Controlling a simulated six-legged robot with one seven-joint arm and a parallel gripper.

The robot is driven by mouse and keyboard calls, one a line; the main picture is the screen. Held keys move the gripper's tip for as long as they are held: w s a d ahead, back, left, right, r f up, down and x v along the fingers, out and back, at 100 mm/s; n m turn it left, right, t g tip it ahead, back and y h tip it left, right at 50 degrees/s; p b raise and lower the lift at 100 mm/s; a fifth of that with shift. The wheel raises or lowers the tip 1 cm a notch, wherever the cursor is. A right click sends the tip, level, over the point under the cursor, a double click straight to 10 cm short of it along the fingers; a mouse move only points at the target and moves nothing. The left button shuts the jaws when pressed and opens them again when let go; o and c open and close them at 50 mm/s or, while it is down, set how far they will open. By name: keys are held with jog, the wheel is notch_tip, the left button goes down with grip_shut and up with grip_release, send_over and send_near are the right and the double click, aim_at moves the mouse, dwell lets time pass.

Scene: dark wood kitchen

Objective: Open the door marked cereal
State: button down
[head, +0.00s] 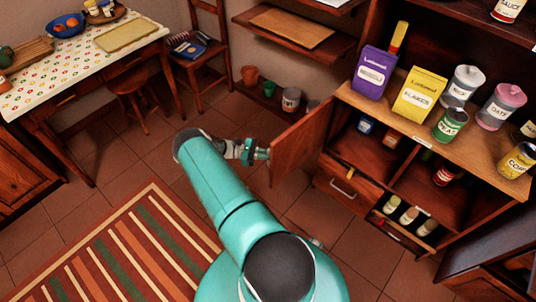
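A wooden cabinet door (302,138) on the left of the hutch stands swung open. Its free edge points toward me and to the left, and the compartment behind it is exposed. No cereal marking is readable on it from here; its outer face is turned away. My gripper (264,154) is at the door's free edge, on its left side, at the end of my teal arm. The fingertips are small and partly hidden near the edge. I cannot tell whether they touch the door or hold a handle.
The hutch counter (436,124) holds a purple box (374,73), a yellow box (419,96) and several canisters. A drawer (347,189) sits below the open compartment. A chair (201,62) and a dotted table (70,62) stand at the left. A striped rug (127,252) lies on the tiled floor.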

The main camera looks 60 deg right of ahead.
jog(key=shift+d, duration=0.1)
jog(key=c, duration=1.6)
grip_release()
jog(key=shift+c, duration=0.2)
jog(key=v, duration=1.4)
jog(key=shift+s, duration=0.1)
